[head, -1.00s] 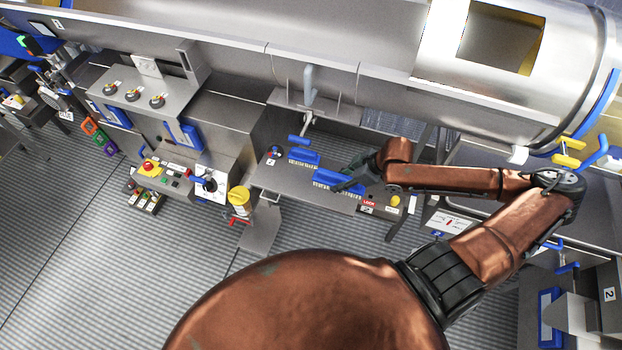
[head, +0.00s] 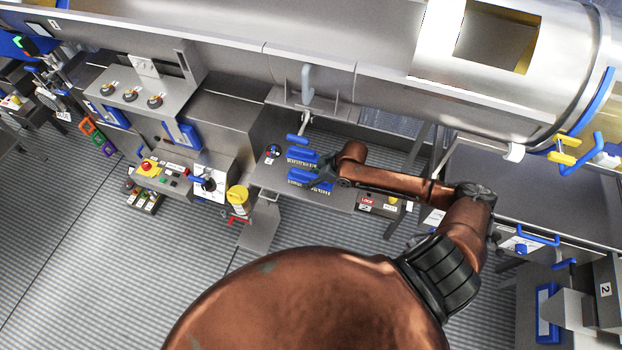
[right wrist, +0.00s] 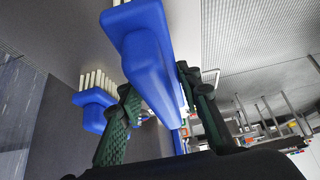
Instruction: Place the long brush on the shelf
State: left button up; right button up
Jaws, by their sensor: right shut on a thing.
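The long brush (head: 300,176), blue with pale bristles, is held in my right gripper (head: 322,180) over the grey shelf (head: 330,198) in the head view. In the right wrist view the blue brush (right wrist: 148,62) runs between the two dark green fingers of the right gripper (right wrist: 160,100), which is shut on it. Its bristles show at the top edge. Whether the brush touches the shelf is unclear. My left gripper is not in view.
A second blue brush (head: 301,154) lies just behind the held one; it also shows in the right wrist view (right wrist: 94,106). A round dark item (head: 272,151) is at the shelf's left. A red lock label (head: 367,201) marks the front. A yellow container (head: 238,196) stands left.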

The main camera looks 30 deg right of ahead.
jog(key=shift+f, duration=0.3)
jog(key=shift+f, duration=0.1)
jog(key=o, duration=1.2)
jog(key=shift+c, duration=0.2)
jog(key=v, duration=1.2)
